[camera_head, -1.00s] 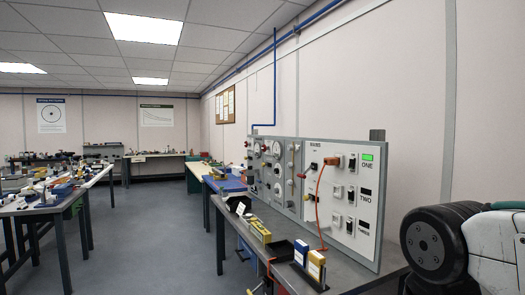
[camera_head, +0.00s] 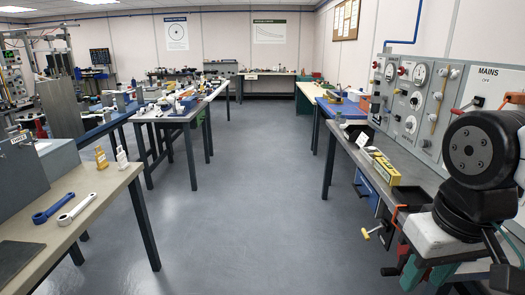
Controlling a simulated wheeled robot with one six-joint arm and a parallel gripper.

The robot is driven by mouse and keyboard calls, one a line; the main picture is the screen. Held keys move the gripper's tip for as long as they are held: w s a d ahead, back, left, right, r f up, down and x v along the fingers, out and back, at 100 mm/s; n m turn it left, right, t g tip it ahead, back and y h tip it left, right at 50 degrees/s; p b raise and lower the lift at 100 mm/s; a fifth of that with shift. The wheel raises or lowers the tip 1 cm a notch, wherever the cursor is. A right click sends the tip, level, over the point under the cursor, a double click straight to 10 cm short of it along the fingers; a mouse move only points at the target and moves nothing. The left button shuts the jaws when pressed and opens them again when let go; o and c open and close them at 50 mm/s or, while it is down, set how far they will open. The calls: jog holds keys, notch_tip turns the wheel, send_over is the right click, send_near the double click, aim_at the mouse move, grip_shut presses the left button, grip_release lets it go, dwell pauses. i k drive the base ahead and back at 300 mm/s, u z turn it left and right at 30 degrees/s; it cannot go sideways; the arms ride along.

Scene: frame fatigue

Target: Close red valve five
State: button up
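A grey panel (camera_head: 415,85) with gauges and small valves stands along the right bench. A small red knob (camera_head: 402,71) shows on it beside a round gauge (camera_head: 421,74), and another small reddish knob (camera_head: 377,65) is at its left end. No number is readable on these, so I cannot tell which is valve five. My arm's black joint and white link fill the right edge, in front of part of the panel. My gripper does not show in this view.
The right bench (camera_head: 405,172) carries a yellow box (camera_head: 380,170). A yellow-handled fitting (camera_head: 373,234) juts out below its edge. The grey floor (camera_head: 240,190) between is clear.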

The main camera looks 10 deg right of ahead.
aim_at(401, 71)
jog(key=u, duration=0.4)
jog(key=i, duration=4.15)
jog(key=z, duration=1.5)
jog(key=i, duration=1)
jog(key=z, duration=0.45)
